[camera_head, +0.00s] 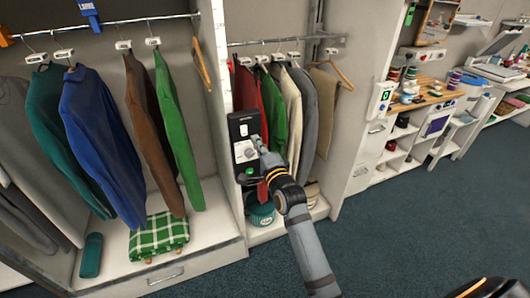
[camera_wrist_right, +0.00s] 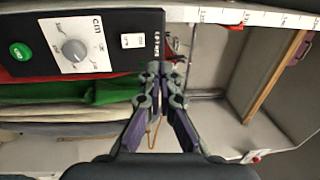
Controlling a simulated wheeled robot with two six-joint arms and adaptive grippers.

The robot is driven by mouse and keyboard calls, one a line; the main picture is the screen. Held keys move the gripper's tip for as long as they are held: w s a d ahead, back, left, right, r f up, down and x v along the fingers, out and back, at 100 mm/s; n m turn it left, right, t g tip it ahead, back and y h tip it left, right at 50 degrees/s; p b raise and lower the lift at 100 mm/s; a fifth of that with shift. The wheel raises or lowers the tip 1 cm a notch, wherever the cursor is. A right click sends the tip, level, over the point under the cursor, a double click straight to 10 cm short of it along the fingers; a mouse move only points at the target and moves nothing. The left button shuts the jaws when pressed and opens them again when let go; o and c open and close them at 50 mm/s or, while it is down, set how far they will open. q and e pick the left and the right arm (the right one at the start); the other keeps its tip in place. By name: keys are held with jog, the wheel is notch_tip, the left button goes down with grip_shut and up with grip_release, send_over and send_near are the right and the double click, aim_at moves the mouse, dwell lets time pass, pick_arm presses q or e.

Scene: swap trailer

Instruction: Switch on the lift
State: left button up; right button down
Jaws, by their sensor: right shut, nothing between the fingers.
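A black control box (camera_head: 240,122) is mounted on the upright between the two wardrobe bays. It carries a small white switch (camera_wrist_right: 133,41), a grey round knob (camera_wrist_right: 74,50) with a scale marked "cm", and a green button (camera_wrist_right: 20,51). The green button is at the box's lower end in the head view (camera_head: 249,171). My right gripper (camera_head: 257,141) is shut and empty in front of the box's right side. In the right wrist view its fingertips (camera_wrist_right: 159,72) are beside the box's edge, nearest the white switch. I cannot tell whether they touch. My left gripper is not in view.
Clothes hang on rails on both sides, including a blue garment (camera_head: 98,135) and a green one (camera_head: 177,130). A green checked cloth (camera_head: 158,236) lies on the left bay floor. A workbench (camera_head: 425,95) stands at right. The blue carpet (camera_head: 400,215) is clear.

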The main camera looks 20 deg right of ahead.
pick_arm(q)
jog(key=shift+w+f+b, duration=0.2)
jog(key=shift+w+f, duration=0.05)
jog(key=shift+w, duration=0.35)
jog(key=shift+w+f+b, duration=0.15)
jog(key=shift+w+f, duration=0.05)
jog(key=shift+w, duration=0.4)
pick_arm(e)
jog(key=shift+s+d+r, duration=0.1)
jog(key=shift+s+r, duration=0.05)
jog(key=shift+s, duration=1.85)
